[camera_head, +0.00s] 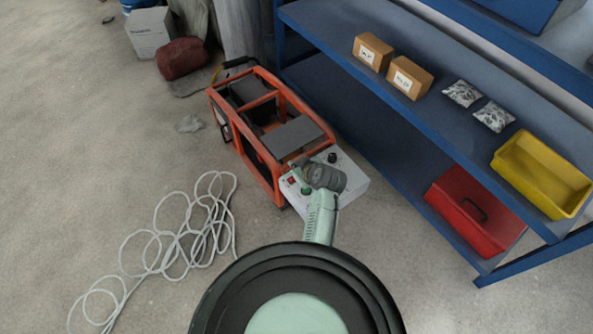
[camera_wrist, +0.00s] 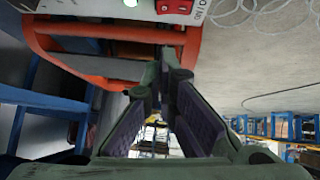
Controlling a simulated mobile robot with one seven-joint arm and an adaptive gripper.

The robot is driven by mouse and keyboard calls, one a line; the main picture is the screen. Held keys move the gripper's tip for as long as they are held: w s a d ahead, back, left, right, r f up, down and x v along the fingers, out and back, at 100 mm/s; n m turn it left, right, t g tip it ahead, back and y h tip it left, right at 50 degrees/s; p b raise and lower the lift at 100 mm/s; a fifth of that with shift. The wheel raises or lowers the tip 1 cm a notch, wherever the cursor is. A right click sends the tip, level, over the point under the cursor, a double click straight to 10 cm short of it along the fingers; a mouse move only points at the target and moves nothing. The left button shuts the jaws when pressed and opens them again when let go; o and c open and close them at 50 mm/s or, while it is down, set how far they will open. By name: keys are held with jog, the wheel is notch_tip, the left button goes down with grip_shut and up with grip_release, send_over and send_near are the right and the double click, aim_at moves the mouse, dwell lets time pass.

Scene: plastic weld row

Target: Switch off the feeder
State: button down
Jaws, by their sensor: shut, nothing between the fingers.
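The feeder's white control box (camera_head: 352,182) sits at the near end of an orange-framed machine (camera_head: 262,160). Contact cannot be told. In the head view my wrist covers part of the box.
A blue shelf unit (camera_head: 400,130) stands right, holding cartons (camera_head: 373,52), bags, a yellow bin (camera_head: 541,175) and a red box (camera_head: 475,212). A loose white cable (camera_head: 180,240) lies on the floor at left. A dark red bundle (camera_head: 181,58) lies behind the machine. Floor at far left is clear.

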aim_at(293, 179)
jog(key=shift+w+f+p, duration=0.15)
jog(key=shift+w+f, duration=0.05)
jog(key=shift+f, duration=0.95)
jog(key=shift+w+f+p, duration=0.15)
jog(key=shift+w+f, duration=0.05)
jog(key=shift+f, duration=0.95)
jog(key=shift+d, duration=0.1)
jog(key=shift+w+d+f+b, duration=0.1)
jog(key=shift+f+b, duration=0.25)
jog(key=shift+b, duration=0.2)
jog(key=shift+w+d+f+b, duration=0.1)
jog(key=shift+f+b, duration=0.25)
jog(key=shift+b, duration=0.15)
jog(key=shift+s+a+r+p, duration=0.1)
jog(key=shift+r+p, duration=0.2)
jog(key=shift+p, duration=0.1)
jog(key=shift+s, duration=0.1)
